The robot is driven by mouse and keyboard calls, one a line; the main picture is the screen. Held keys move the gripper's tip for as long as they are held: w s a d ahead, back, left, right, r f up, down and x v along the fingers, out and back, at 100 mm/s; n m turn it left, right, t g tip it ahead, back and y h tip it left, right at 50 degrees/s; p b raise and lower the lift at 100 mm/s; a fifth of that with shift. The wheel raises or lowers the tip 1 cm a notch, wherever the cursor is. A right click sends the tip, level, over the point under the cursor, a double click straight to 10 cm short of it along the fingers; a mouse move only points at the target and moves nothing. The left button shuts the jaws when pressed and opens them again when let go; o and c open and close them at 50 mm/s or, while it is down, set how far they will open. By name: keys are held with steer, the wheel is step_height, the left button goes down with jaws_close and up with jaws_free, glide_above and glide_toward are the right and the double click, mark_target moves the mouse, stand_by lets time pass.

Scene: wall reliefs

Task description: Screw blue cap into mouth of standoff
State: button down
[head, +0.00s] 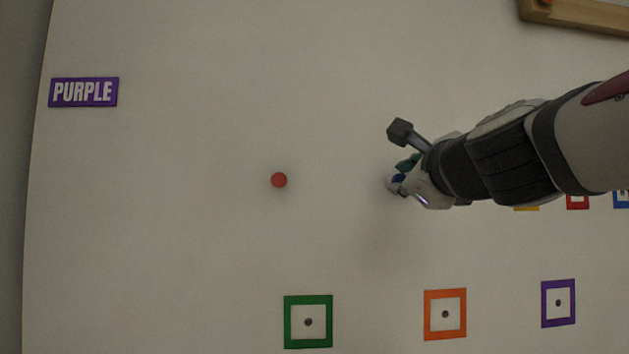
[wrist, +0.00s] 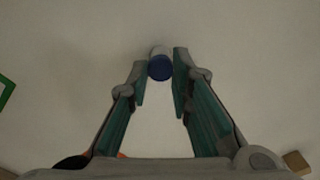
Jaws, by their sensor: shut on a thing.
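The blue cap (wrist: 160,70) sits between the fingertips of my gripper (wrist: 160,76) in the wrist view. My gripper is shut on it. A pale, whitish cylinder (wrist: 158,49), which looks like the standoff, shows just beyond the cap and in line with it. I cannot tell whether the cap touches it or is seated in its mouth. In the head view my gripper (head: 404,172) is at the wall right of centre, with a bit of the blue cap (head: 398,178) visible. The standoff is mostly hidden there.
A red round knob (head: 279,180) is on the wall left of my gripper. A purple sign (head: 83,92) is at upper left. Green (head: 308,344), orange (head: 445,337) and purple (head: 558,322) square frames line the bottom. A wooden ledge (head: 580,17) is at upper right.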

steer(key=m, duration=0.4)
steer(key=shift+m, duration=2.7)
steer(key=m, duration=0.5)
steer(key=shift+w, duration=0.1)
steer(key=c, duration=1.7)
jaws_free()
